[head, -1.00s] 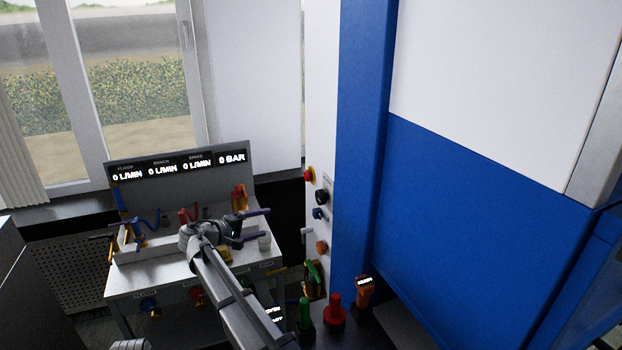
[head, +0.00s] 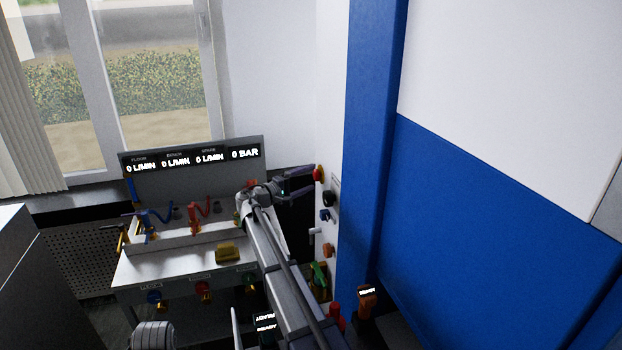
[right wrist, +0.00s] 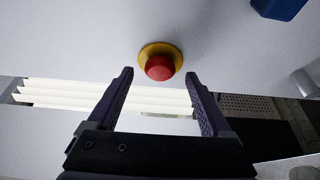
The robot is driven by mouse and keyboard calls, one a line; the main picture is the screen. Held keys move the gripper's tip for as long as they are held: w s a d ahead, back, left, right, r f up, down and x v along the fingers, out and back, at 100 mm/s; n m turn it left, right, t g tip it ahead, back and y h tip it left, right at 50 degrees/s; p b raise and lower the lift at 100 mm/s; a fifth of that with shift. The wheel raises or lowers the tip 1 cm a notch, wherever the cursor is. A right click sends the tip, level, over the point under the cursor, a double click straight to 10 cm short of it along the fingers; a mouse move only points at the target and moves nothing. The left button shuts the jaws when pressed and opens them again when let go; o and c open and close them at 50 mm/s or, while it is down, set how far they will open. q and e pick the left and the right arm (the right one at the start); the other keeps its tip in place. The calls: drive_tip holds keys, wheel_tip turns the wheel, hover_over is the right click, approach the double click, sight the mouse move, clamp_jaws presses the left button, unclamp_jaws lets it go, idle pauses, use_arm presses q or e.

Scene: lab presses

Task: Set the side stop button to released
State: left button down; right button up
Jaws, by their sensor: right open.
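The side stop button is a red mushroom knob (right wrist: 159,67) on a yellow round base (right wrist: 150,52), set on the white side panel of the blue press. In the right wrist view it sits ahead of and between my open fingertips. In the head view the red button (head: 318,174) is at the panel's left edge, right by the fingertips. My right gripper (head: 308,181) is open and empty; it also shows in the right wrist view (right wrist: 160,75). I cannot tell whether the fingertips flank the knob or stop just short of it.
Below the button the panel carries a black knob (head: 329,198), a blue knob (head: 324,215) and an orange knob (head: 327,250). A bench with a gauge board (head: 195,158) and coloured taps stands left. The blue press (head: 480,220) fills the right.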

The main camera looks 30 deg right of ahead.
drive_tip(key=shift+w+d, duration=0.15)
drive_tip(key=shift+d, duration=0.75)
clamp_jaws()
idle(0.4)
